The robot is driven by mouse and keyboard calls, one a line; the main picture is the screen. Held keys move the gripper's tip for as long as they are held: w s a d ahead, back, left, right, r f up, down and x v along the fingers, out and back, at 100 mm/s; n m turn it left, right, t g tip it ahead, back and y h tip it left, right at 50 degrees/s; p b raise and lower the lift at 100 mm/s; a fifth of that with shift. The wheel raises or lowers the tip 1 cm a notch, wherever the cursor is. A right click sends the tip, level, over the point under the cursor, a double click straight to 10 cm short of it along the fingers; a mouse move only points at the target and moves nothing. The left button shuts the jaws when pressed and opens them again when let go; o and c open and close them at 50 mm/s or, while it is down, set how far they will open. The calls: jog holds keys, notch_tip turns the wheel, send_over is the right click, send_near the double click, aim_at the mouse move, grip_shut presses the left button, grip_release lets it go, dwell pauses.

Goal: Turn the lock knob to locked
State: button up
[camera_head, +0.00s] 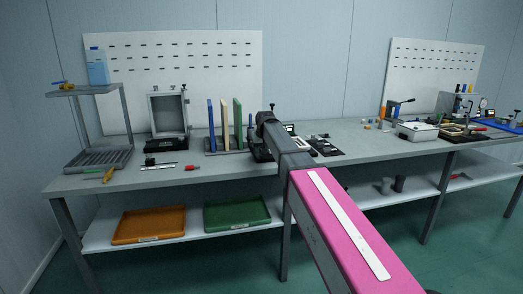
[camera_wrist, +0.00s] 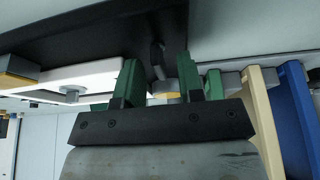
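My gripper (camera_wrist: 158,88) shows in the wrist view with its two green fingers spread wide apart. A small grey knob-like part with a yellow-orange band (camera_wrist: 166,90) appears between the fingers, with gaps on both sides. A dark pin or lever (camera_wrist: 157,55) stands just beyond it, against a black panel (camera_wrist: 90,35). I cannot tell which of these is the lock knob, or its setting. A white plate with a grey knob (camera_wrist: 70,92) lies left of the fingers. In the head view my arm reaches over the bench and hides much of the fixture (camera_head: 258,153).
Upright blue, cream and green boards (camera_head: 225,126) stand left of my arm; they appear close at right in the wrist view. Black panels with small parts (camera_head: 325,146) lie right of my arm. The grey bench (camera_head: 365,150) has some clear room further right.

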grip_shut()
jog(key=shift+m, duration=0.3)
jog(key=m+h, duration=0.2)
jog(key=m, duration=0.2)
jog(key=shift+a+m, duration=0.15)
jog(key=shift+m, duration=0.15)
jog(key=m, duration=0.2)
jog(key=m+h, duration=0.1)
jog(key=m, duration=0.1)
jog(key=shift+w+h, duration=0.1)
jog(key=shift+h, duration=0.2)
jog(key=m, duration=0.2)
jog(key=m+g+h, duration=0.1)
jog(key=m, duration=0.2)
jog(key=shift+g, duration=0.3)
jog(key=shift+m+g+h, duration=0.4)
jog(key=shift+m+g, duration=0.3)
jog(key=shift+m, duration=1.1)
